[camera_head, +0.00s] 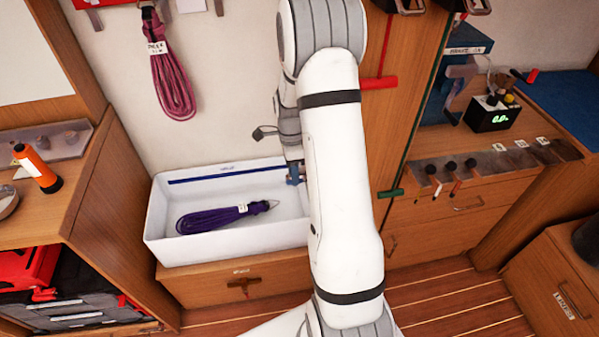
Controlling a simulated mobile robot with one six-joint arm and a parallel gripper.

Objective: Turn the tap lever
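I cannot make out a tap lever for certain. My white arm crosses the middle of the view and hides part of the wall and the right end of the white basin. My gripper (295,174) is small and mostly hidden beside the arm, at the basin's back right rim. A small blue piece shows at its end; I cannot tell whether it is a fingertip or something touched. Whether the fingers are open or shut does not show. A red bar handle (380,83) and a green bar handle (391,193) show on the wood panel right of my arm.
The white basin (160,222) holds a purple coiled line (212,218). A pink coil (172,80) hangs on the wall. A black box with a green display (490,115) sits at right. Wooden floor is clear in front.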

